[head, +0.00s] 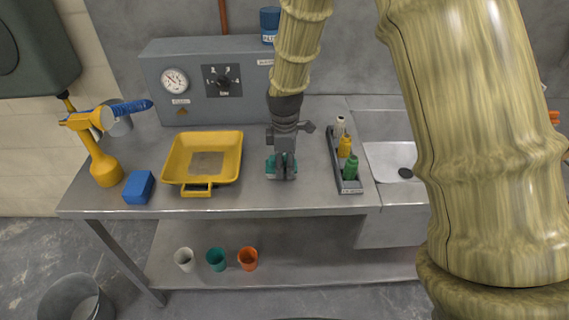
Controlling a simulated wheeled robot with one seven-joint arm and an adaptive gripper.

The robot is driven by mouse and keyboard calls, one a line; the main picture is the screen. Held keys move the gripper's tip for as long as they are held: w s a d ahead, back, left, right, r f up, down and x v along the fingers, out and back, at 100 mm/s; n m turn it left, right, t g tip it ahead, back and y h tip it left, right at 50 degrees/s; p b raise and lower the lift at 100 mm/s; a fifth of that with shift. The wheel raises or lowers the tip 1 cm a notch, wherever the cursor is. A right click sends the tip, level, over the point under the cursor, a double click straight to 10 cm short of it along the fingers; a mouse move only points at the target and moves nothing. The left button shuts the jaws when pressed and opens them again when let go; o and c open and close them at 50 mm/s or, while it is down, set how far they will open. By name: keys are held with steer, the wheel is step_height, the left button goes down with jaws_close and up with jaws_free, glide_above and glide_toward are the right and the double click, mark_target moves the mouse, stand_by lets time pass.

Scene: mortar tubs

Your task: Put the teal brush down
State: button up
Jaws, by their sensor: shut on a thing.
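The teal brush (270,168) is at my gripper (282,174), low over the grey worktop, between the yellow tray and the dark bottle rack. My gripper points down and is shut on the brush. Only small teal parts show beside and below the fingers; the rest of the brush is hidden behind them. I cannot tell whether the brush touches the worktop.
The yellow tray (237,160) lies just left of my gripper, with a blue block (138,187) and a yellow tool (101,163) farther left. The rack (349,186) with several bottles stands close on the right, before a sink (388,160). Several cups sit on the lower shelf (320,255).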

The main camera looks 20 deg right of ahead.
mark_target(285, 156)
steer(key=o, duration=1.1)
steer(key=shift+f, duration=0.1)
step_height(285, 156, up, 12)
steer(key=shift+r+b, duration=0.15)
steer(key=shift+b, duration=0.45)
